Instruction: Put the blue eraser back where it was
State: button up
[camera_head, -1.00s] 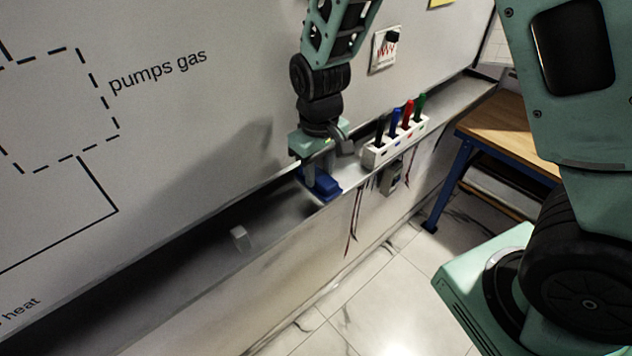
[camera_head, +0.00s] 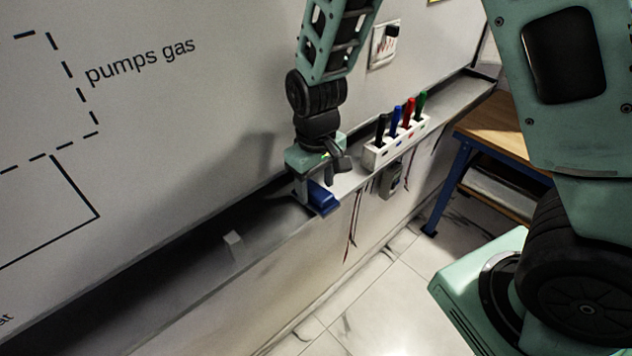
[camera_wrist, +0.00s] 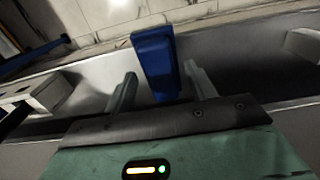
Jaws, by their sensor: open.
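The blue eraser (camera_head: 322,196) sits at the front edge of the whiteboard tray (camera_head: 182,268), below my gripper in the head view. In the wrist view the eraser (camera_wrist: 157,62) points from between the fingers toward the tray's front lip. My gripper (camera_head: 316,186) is over the tray with its fingers pointing down. In the wrist view my gripper (camera_wrist: 160,88) is open, with one finger on each side of the eraser's near end and visible gaps between. Part of the eraser is hidden by my gripper in the head view.
A white holder (camera_head: 378,155) with several markers stands on the tray to the right of my gripper. A small pale block (camera_head: 233,243) lies in the tray to the left. The whiteboard (camera_head: 190,120) rises behind. A wooden-topped table (camera_head: 510,140) stands at the right.

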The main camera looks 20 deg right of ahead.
aim_at(316, 189)
jog(key=shift+r, duration=0.1)
notch_tip(316, 189, up, 10)
jog(key=r+b, duration=0.1)
jog(key=b, duration=0.1)
jog(key=s+a+n, duration=0.2)
jog(key=s+a, duration=0.1)
jog(key=s, duration=0.7)
jog(key=s+a+n, duration=0.2)
jog(key=s+a, duration=0.1)
jog(key=s, duration=0.7)
jog(key=shift+a+f+y, duration=0.2)
jog(key=shift+f+y, duration=0.1)
